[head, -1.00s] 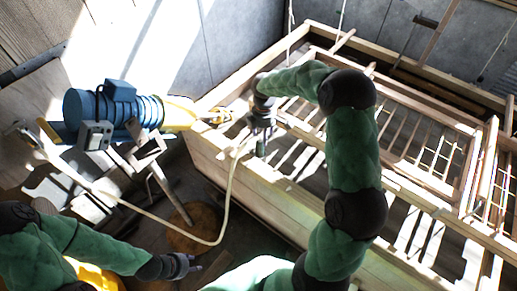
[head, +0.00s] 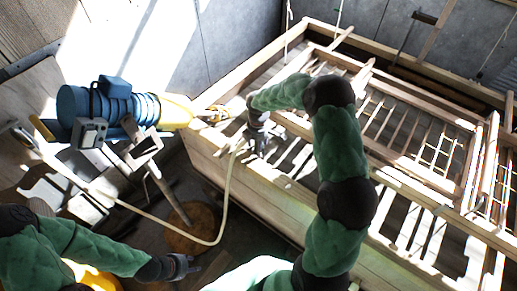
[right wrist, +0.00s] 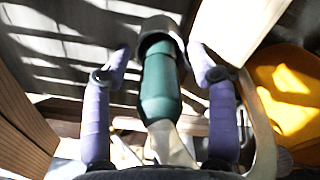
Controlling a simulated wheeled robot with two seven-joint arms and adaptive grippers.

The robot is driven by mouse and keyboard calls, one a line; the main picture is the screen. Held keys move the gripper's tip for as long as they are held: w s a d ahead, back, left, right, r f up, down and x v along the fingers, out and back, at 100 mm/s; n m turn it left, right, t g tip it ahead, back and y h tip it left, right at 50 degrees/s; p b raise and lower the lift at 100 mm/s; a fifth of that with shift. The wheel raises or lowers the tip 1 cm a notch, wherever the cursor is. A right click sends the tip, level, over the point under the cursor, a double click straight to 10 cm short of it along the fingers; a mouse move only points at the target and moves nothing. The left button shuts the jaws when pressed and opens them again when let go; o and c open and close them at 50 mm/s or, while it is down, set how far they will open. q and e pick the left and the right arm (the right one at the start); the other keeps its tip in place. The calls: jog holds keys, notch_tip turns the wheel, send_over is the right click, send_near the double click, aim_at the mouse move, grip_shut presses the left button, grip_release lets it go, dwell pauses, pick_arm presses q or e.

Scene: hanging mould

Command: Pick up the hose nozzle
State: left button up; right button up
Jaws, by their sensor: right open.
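The hose nozzle (right wrist: 160,85) is a dark green body with a grey collar at its far end and a pale hose at its near end. In the right wrist view it lies between the two purple fingers of my right gripper (right wrist: 158,72), which is open, with gaps on both sides. In the head view my right gripper (head: 257,142) points down over the near edge of the wooden mould, and the nozzle is mostly hidden there. My left gripper (head: 187,266) is low in the head view, away from the nozzle, with its fingers apart and empty.
The wooden mould frame (head: 205,150) with bars fills the right side.

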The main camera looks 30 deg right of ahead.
grip_shut()
